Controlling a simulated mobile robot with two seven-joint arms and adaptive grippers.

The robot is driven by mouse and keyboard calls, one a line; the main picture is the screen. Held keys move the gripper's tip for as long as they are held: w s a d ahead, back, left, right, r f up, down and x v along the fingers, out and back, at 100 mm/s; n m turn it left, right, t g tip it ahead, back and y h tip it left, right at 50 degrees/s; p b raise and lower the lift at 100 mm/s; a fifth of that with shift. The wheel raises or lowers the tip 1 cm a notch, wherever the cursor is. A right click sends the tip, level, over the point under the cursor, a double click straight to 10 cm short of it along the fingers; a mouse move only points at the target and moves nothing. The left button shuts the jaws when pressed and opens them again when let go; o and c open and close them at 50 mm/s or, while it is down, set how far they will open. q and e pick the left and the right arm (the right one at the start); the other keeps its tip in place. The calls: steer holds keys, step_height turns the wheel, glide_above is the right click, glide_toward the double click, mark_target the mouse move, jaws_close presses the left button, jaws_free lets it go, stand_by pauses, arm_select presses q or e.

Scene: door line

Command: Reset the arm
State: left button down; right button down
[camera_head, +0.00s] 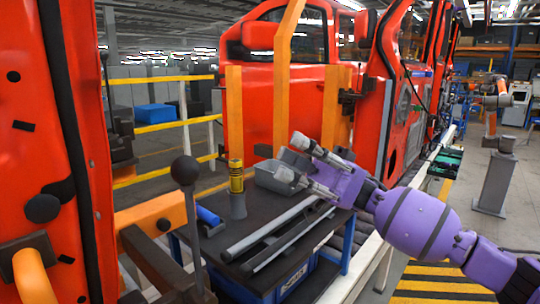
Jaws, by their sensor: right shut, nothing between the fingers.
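My right arm is purple and comes in from the lower right. My right gripper (294,158) is grey and metallic, shut and empty. It reaches left over the far right part of a dark workbench (226,254), in front of an orange post. From this angle it overlaps a small grey bin (270,178) on the bench; I cannot tell the gap between them. My left gripper is not in view.
The bench also carries a yellow-and-black can (236,176), a blue cylinder (208,216) and two metal bars (274,228). A black ball-topped lever (185,171) stands in front. Red vehicle doors (60,120) flank the left; a red cab (300,90) stands behind. Yellow railings line the aisle.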

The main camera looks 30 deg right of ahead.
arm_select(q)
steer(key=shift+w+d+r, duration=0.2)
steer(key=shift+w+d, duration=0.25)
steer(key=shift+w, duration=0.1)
arm_select(e)
steer(key=shift+w+d+f, duration=0.15)
steer(key=shift+d+f, duration=0.15)
steer(key=shift+d, duration=0.3)
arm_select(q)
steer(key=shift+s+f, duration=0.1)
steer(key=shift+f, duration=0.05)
